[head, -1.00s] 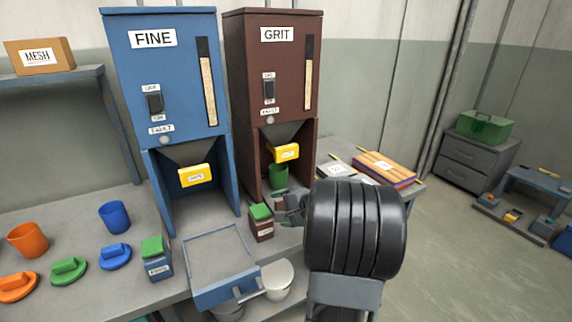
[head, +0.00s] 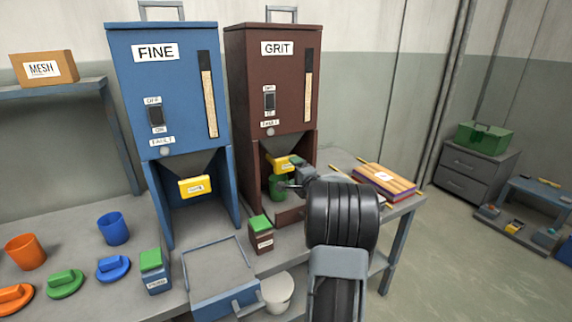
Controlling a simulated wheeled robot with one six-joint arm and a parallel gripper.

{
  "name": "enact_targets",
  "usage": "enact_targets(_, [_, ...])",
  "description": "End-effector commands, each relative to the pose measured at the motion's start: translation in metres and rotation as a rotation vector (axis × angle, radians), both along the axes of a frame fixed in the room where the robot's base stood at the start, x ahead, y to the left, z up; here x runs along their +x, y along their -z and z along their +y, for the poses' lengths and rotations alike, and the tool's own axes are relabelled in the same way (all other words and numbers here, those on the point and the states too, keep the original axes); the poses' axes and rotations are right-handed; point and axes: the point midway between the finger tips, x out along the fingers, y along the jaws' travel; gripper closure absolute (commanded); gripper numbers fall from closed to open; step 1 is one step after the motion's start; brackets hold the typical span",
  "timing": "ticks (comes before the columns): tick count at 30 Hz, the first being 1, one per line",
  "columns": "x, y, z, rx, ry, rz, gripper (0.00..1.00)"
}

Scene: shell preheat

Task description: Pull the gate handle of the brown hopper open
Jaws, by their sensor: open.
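The brown hopper (head: 271,85), labelled GRIT, stands on the bench at the centre. Its yellow gate handle (head: 281,165) sits under the funnel in the open lower bay. A green cup (head: 278,188) stands below the handle. My gripper (head: 292,184) is at the right side of the bay's mouth, close to the cup and just below and right of the handle. It is open; its fingers are small and partly hidden by my arm. I cannot tell whether it touches the handle or cup.
The blue FINE hopper (head: 165,85) with its own yellow handle (head: 197,187) stands to the left. A brown box with a green lid (head: 261,234) stands in front of the brown hopper. A blue-fronted tray (head: 220,278) lies left of it.

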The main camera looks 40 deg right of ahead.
Motion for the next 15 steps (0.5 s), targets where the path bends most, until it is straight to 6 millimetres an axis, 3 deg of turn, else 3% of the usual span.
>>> enact_targets(6, [0.037,-0.001,-0.006,0.001,-0.002,0.0,0.16])
enact_targets(15, [0.062,0.0,-0.011,0.0,-0.001,0.001,0.16])
